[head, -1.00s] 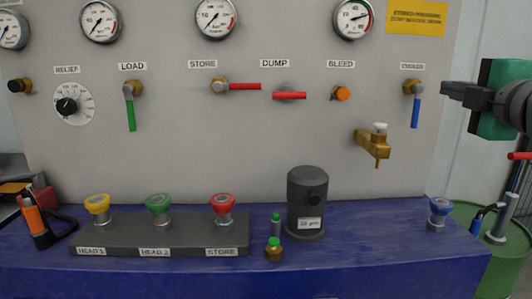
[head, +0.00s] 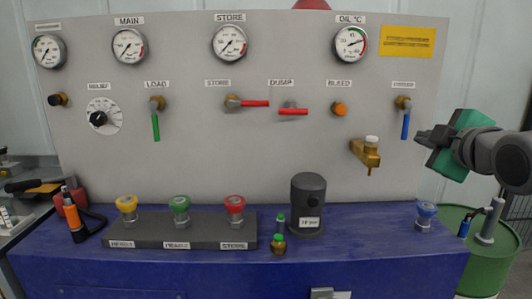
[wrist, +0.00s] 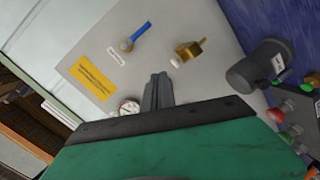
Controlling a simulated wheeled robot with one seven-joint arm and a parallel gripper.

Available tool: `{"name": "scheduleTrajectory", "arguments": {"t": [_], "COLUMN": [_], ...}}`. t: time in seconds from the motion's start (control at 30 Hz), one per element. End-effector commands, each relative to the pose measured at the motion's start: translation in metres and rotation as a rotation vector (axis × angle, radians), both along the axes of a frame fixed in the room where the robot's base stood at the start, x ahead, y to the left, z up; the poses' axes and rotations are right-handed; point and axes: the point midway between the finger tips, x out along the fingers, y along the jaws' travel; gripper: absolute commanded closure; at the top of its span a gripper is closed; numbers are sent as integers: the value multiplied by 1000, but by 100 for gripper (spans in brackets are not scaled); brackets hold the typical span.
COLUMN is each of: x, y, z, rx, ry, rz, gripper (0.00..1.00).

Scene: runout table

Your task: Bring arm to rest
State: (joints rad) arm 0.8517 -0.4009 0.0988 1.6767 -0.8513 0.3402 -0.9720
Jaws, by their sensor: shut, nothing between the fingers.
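My gripper (head: 424,137) is at the right of the head view, in the air in front of the panel's right edge. Its dark fingers are shut with nothing between them, and they point left. The green wrist housing (head: 461,146) and grey arm links lie behind it. In the wrist view the closed fingers (wrist: 157,92) point toward the panel, and the wrist housing fills the bottom. The blue-handled cooler valve (head: 405,121) is just left of the fingertips, apart from them as far as I can tell.
The grey panel (head: 200,170) carries gauges, valves and a brass tap (head: 366,152). The blue table (head: 350,247) holds a black bar (head: 150,235) with three coloured knobs, a dark cylinder (head: 308,200) and a blue knob (head: 425,213). A green drum (head: 485,265) stands at the right, below my arm.

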Motion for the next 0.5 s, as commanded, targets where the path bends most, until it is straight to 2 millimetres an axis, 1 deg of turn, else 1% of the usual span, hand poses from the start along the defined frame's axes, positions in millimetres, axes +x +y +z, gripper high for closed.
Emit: {"name": "scheduleTrajectory", "arguments": {"t": [0.03,0.07,0.17,0.27,0.3,0.37,0.4,0.47,0.5], "x": [5,7,10,1,-9,-32,-54,-88,-109], "y": [11,17,42,76,93,120,136,154,161], "z": [1,-5,-33,-70,-87,-117,-137,-164,-179], "rx": [69,118,290,481,561,674,738,802,829], "ry": [40,68,184,346,429,567,659,773,831], "rz": [-4,-12,-54,-128,-175,-270,-347,-467,-541], "gripper": [100,100,100,100,100,100,100,100,100]}}
